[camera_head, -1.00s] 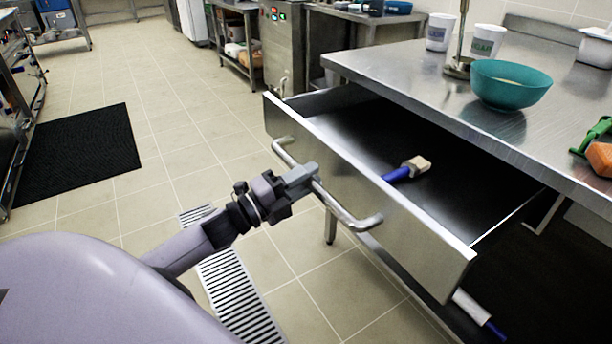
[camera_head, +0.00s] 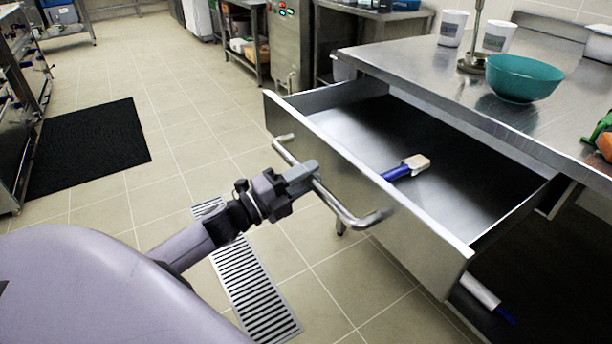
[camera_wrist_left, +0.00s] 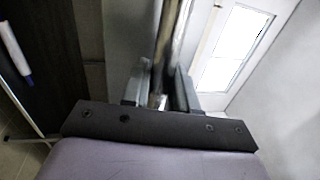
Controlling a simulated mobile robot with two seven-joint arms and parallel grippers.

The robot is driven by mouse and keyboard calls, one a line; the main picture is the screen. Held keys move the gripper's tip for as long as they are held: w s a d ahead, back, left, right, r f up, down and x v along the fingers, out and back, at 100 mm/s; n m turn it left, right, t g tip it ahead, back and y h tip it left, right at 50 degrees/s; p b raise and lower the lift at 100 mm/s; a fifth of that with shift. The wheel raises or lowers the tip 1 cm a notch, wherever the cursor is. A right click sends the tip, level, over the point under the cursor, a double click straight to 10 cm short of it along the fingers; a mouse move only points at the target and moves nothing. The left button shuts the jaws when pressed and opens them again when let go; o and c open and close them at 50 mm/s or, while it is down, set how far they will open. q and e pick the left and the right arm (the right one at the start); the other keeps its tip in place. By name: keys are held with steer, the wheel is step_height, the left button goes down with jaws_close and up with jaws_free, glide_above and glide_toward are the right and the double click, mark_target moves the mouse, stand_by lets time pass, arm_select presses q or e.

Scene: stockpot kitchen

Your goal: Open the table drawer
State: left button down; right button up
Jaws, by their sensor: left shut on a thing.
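The table drawer (camera_head: 372,188) is pulled well out from under the steel table (camera_head: 440,75), and its dark interior shows. Its bar handle (camera_head: 345,212) runs along the front panel. My left gripper (camera_head: 308,176) is shut on the handle near its middle. In the left wrist view the handle bar (camera_wrist_left: 168,50) stands between the two fingers (camera_wrist_left: 160,90). A brush with a blue handle and pale bristles (camera_head: 408,168) lies inside the drawer. My right gripper is not in view.
A teal bowl (camera_head: 522,78), white cups (camera_head: 453,28) and a green object (camera_head: 600,128) stand on the tabletop. A blue-and-white item (camera_head: 485,292) lies below the drawer. The tiled floor left of the drawer is open, with a drain grate (camera_head: 250,285) and black mat (camera_head: 88,145).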

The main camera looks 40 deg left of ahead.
arm_select(q)
steer(key=c, duration=1)
jaws_free()
steer(key=shift+v, duration=3.6)
